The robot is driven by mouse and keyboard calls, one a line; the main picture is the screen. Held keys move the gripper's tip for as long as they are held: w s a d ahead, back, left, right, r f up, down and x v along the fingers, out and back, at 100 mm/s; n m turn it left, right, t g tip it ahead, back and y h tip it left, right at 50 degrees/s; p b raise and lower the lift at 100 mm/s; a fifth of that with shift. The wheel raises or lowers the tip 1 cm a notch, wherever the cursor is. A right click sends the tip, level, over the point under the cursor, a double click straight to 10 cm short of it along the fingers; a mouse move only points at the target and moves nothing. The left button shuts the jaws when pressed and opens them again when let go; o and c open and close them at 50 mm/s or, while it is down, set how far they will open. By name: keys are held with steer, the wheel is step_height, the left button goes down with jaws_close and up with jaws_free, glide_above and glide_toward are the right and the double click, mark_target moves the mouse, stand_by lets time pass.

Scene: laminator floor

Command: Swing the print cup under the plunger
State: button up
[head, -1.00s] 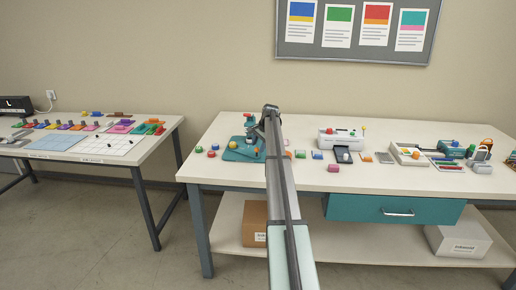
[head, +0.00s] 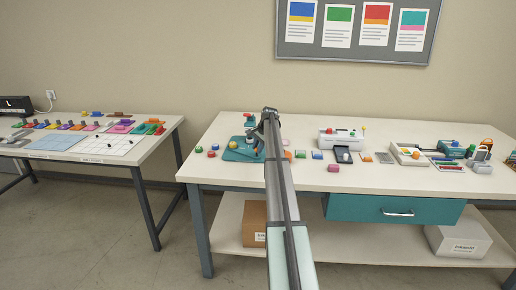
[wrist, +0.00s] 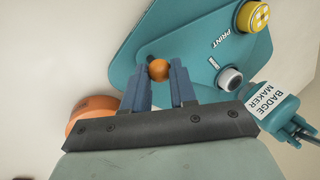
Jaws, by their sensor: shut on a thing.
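The badge maker's teal base (wrist: 190,40) fills the upper middle of the wrist view; the machine also shows in the head view (head: 240,155). A yellow dotted cup (wrist: 254,16) sits beside the word PRINT near one end of the base. A grey round cup (wrist: 230,79) sits closer to the teal head marked BADGE MAKER (wrist: 272,108). The plunger's underside is hidden. My gripper (wrist: 160,77) has its two blue fingers on either side of an orange-brown ball knob (wrist: 158,69) at the base's edge, and is shut on it.
An orange round piece (wrist: 90,113) lies beside my gripper. Several small coloured blocks, a white machine (head: 340,138) and a tray (head: 408,154) stand to the right on the table. The front left of the table is bare.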

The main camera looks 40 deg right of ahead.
jaws_close()
steer(key=shift+a, duration=0.15)
steer(key=shift+a+m+h, duration=0.3)
steer(key=shift+a+m, duration=0.3)
steer(key=shift+m, duration=0.2)
steer(key=shift+w+a+m+h, duration=0.25)
steer(key=shift+a+m+h, duration=0.15)
steer(key=shift+a+m, duration=0.5)
steer(key=shift+w+a+m+g+h, duration=0.1)
steer(key=shift+w+a+m+h, duration=0.2)
steer(key=shift+m, duration=0.35)
steer(key=shift+w+a+m+g+h, duration=0.1)
steer(key=shift+w+a+m, duration=0.2)
steer(key=shift+a+m, duration=0.35)
steer(key=shift+w+a+m+g+h, duration=0.1)
steer(key=shift+w+a+m+h, duration=0.15)
steer(key=shift+m, duration=0.45)
steer(key=shift+w+a+m+g+h, duration=0.3)
steer(key=shift+w+a+m, duration=0.3)
steer(key=shift+w+m, duration=0.35)
steer(key=shift+w+a+m+g+h, duration=0.25)
steer(key=shift+w+a+m, duration=0.35)
steer(key=shift+m, duration=0.55)
steer(key=shift+w+a+m+g+h, duration=0.2)
steer(key=shift+w+a+m+g, duration=0.1)
steer(key=shift+w+m, duration=0.65)
steer(key=shift+w+a+m+g+h, duration=0.25)
steer(key=shift+w+m, duration=0.4)
steer(key=shift+m, duration=0.5)
steer(key=shift+w, duration=0.2)
